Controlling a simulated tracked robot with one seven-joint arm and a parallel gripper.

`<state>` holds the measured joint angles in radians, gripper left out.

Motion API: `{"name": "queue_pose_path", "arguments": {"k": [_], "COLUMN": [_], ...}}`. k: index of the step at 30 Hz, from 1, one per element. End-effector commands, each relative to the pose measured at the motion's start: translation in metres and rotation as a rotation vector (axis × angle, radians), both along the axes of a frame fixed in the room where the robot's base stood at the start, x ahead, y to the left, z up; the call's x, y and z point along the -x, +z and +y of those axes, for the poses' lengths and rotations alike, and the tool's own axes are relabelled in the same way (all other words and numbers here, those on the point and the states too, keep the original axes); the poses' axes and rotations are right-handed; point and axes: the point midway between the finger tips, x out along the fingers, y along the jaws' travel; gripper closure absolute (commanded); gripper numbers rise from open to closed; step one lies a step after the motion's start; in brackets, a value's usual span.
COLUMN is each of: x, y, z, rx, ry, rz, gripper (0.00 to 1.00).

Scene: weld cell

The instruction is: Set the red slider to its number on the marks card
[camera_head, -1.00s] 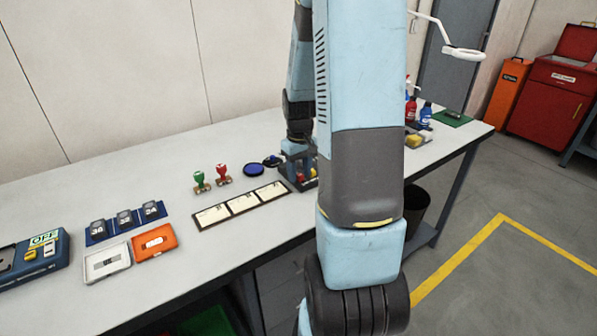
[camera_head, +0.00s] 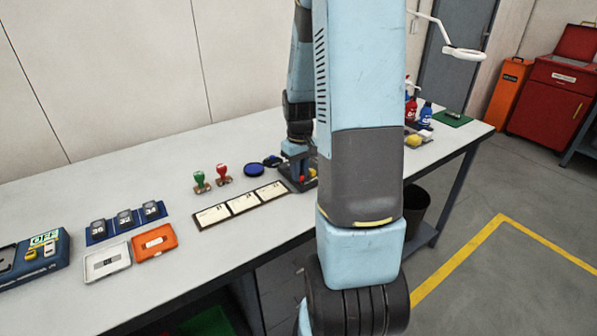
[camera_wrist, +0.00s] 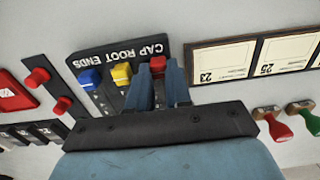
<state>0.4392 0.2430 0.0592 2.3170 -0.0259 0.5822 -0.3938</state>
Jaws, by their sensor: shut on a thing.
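The slider box (camera_wrist: 104,60), a dark panel lettered "CAP ROOT ENDS" that appears upside down in the wrist view, carries a blue slider (camera_wrist: 89,78), a yellow slider (camera_wrist: 121,74) and the red slider (camera_wrist: 158,65). My gripper (camera_wrist: 160,82) is shut on the red slider, whose top shows between and just beyond the fingertips. The fingers hide the red slider's track and any scale beside it. A brown-framed row of cream cards (camera_wrist: 226,61) lies beside the box, with "23" and "25" legible. It also shows in the head view (camera_head: 243,203).
Red and green stamps (camera_wrist: 273,125) stand near the cards. On the other side are a red-knobbed bar (camera_wrist: 49,88) and a red block (camera_wrist: 14,95). In the head view, orange (camera_head: 154,243) and white (camera_head: 106,262) trays lie left; bare bench separates them from the cards.

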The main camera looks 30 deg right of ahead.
Motion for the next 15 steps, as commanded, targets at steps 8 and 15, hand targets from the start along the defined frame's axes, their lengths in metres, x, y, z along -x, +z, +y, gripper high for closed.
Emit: {"name": "queue_pose_path", "arguments": {"k": [8,15], "x": [-0.002,-0.026], "y": [0.000,0.000], "z": [0.000,0.001], "rx": [0.000,0.000], "ry": [0.000,0.000], "rz": [0.000,-0.001], "gripper": [1.00,1.00]}}
